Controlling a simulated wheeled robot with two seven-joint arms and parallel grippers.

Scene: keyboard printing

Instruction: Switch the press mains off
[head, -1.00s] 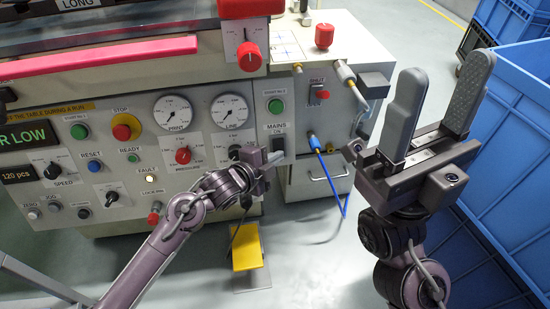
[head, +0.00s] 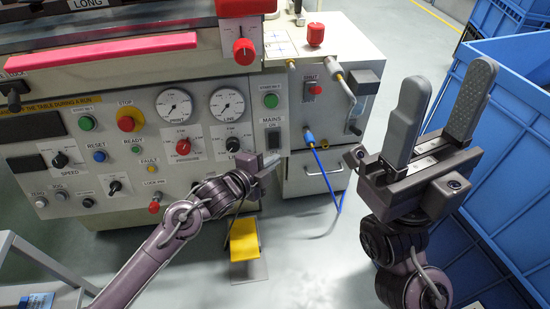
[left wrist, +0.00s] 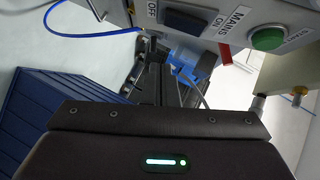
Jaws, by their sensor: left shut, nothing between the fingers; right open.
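The mains switch (head: 273,139) is a dark rocker under the MAINS label on the right part of the press panel (head: 200,150). It also shows in the left wrist view (left wrist: 186,22), between the OFF and ON labels; its tilt is hard to tell. My left gripper (head: 273,161) is shut and empty, just below the switch in the head view. I cannot tell whether it touches the panel. The panel's two displays (head: 37,124) are dark, and the amber fault lamp (head: 151,169) looks unlit. My right gripper (head: 445,100) is open and empty, away from the panel.
A blue hose (head: 325,178) loops down right of the switch. A green start button (head: 270,101) sits above the switch. A yellow pedal (head: 244,239) stands on the floor below. Large blue crates (head: 520,160) stand at the right, beside my right gripper.

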